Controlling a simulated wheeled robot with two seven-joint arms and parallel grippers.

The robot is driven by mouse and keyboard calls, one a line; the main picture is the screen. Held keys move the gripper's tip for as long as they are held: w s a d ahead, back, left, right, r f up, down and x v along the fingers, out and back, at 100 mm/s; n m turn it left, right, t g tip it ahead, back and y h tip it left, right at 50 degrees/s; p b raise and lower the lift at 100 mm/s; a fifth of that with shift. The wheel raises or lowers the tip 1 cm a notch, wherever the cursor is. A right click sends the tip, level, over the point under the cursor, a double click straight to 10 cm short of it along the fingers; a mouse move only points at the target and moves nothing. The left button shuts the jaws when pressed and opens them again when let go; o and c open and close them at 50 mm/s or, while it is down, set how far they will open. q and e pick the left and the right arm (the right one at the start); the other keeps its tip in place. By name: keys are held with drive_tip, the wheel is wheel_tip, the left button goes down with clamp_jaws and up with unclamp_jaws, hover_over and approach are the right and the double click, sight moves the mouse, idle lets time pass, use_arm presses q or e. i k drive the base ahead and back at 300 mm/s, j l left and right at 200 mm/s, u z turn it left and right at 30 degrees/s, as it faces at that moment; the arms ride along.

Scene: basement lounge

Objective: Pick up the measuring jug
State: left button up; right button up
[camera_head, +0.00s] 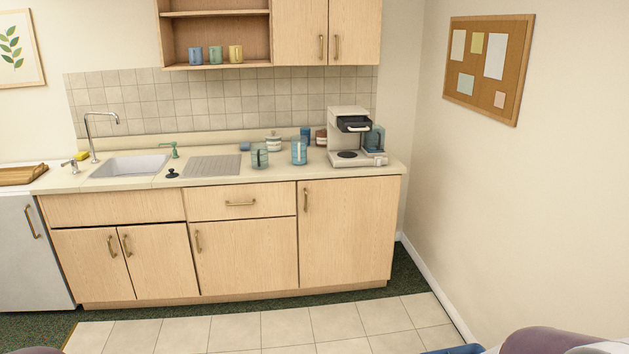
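Two clear vessels stand on the kitchen counter. One is a greenish see-through jug (260,158) with a dark handle, right of the draining board. The other is a taller blue see-through jug (299,152) to its right, left of the coffee machine. Either may be the measuring jug; markings are too small to tell. Both stand upright, with nothing holding them. Neither of my grippers shows in the head view.
A coffee machine (346,140) stands at the counter's right end. Behind the jugs are a lidded jar (273,141) and a blue container (305,135). The sink (130,165) is left. The tiled floor (285,327) before the cabinets is clear. A mauve rounded shape (545,341) fills the lower right.

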sight(299, 143)
drive_tip(key=i+l+z, duration=0.2)
drive_tip(key=i, duration=2.2)
drive_tip(key=j, duration=0.1)
